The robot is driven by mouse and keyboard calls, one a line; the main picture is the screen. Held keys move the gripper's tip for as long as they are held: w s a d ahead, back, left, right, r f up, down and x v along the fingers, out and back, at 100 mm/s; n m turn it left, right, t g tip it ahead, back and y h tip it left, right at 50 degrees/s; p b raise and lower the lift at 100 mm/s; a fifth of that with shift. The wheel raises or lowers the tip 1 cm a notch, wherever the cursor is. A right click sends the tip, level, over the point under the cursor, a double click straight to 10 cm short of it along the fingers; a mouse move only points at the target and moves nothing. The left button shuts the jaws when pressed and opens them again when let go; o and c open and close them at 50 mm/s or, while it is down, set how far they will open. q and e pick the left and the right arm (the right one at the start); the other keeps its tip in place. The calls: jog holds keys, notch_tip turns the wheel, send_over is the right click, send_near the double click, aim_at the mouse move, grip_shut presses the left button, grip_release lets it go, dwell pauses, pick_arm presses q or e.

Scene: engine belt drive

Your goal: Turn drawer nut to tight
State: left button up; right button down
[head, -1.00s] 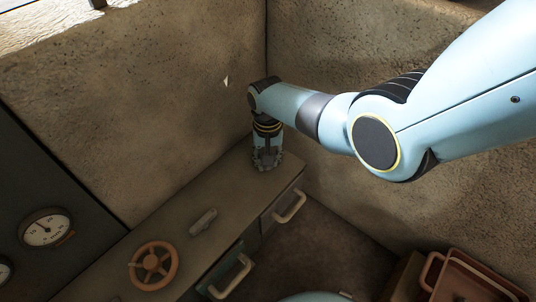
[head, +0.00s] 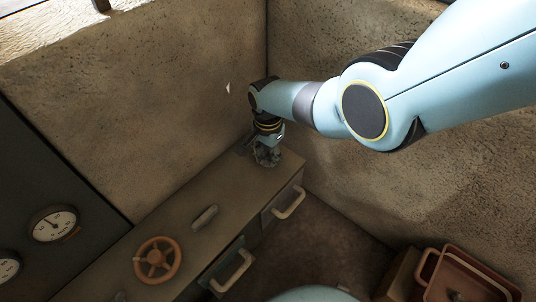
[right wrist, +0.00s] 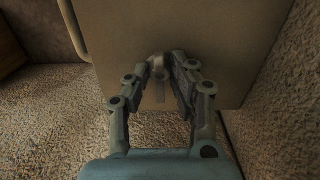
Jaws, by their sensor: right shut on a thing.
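My right gripper (head: 267,160) points down at the far end of the long cabinet top (head: 237,178), near the wall corner. In the right wrist view my right gripper (right wrist: 160,72) has its fingertips closed together on the drawer nut (right wrist: 158,66), a small rounded grey piece on the cabinet's flat top. The fingers cover most of the nut, so its exact angle cannot be made out. In the head view the nut is hidden behind the gripper. My left gripper is in neither view.
An orange handwheel (head: 157,260) and a small grey lever (head: 204,218) sit along the cabinet top. Drawer handles (head: 289,203) stick out of its front. Rough walls (head: 330,130) stand close behind the gripper. Dials (head: 54,225) are at the left, a reddish crate (head: 470,275) at lower right.

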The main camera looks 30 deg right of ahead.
aim_at(268, 159)
dwell(0.4)
jog(key=c, duration=1.1)
grip_release()
jog(key=shift+c, duration=0.2)
jog(key=shift+r, duration=0.1)
notch_tip(268, 159, up, 12)
jog(key=shift+f, duration=0.2)
